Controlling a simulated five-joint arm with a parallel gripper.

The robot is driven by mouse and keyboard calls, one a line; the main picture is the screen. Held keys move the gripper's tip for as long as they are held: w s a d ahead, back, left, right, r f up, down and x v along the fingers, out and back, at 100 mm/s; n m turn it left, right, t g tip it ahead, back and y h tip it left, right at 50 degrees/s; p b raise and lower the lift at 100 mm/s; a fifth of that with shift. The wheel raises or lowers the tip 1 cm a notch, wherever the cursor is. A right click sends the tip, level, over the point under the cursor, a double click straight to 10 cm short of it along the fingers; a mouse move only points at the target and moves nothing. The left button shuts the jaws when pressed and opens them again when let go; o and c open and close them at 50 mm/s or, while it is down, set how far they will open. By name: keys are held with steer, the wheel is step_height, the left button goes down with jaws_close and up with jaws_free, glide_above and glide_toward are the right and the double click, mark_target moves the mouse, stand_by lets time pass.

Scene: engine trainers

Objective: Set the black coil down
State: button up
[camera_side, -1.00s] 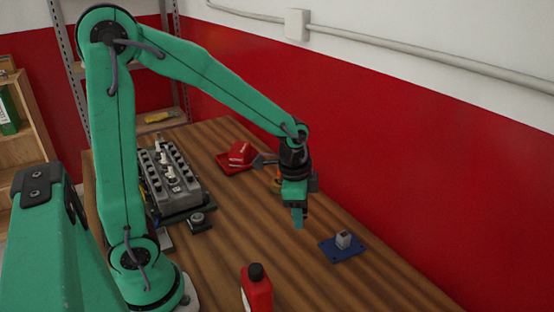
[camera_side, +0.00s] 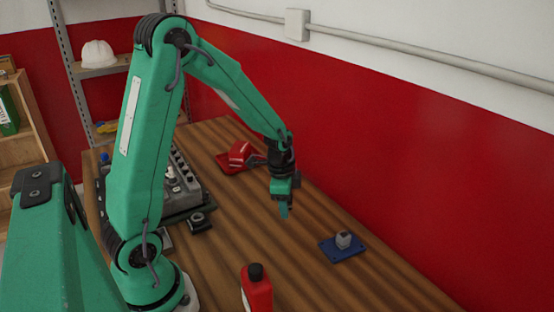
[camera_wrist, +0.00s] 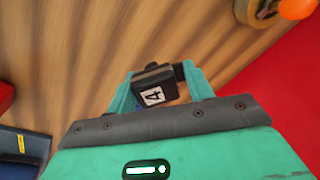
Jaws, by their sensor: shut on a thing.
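The black coil (camera_wrist: 153,88) shows in the wrist view as a dark block with a white label marked "4". My gripper (camera_wrist: 161,82) is shut on it, with teal fingers on either side, and the coil looks slightly tilted between them. In the side view my gripper (camera_side: 284,207) points down over the wooden table, near the red wall. The coil cannot be made out there.
A blue pad (camera_side: 342,252) with a grey block (camera_side: 343,240) lies right of my gripper. A red bottle (camera_side: 257,290) stands at the front. A red tray (camera_side: 230,168) lies behind. The engine block (camera_side: 182,190) is partly hidden by my arm. An orange ball (camera_wrist: 297,8) shows in the wrist view.

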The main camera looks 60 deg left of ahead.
steer(key=shift+w+a+f, duration=0.1)
steer(key=shift+a+f, duration=0.1)
steer(key=shift+a, duration=0.05)
steer(key=shift+f, duration=0.1)
steer(key=shift+f, duration=1.9)
steer(key=shift+f, duration=0.1)
steer(key=o, duration=1.1)
steer(key=shift+c, duration=0.2)
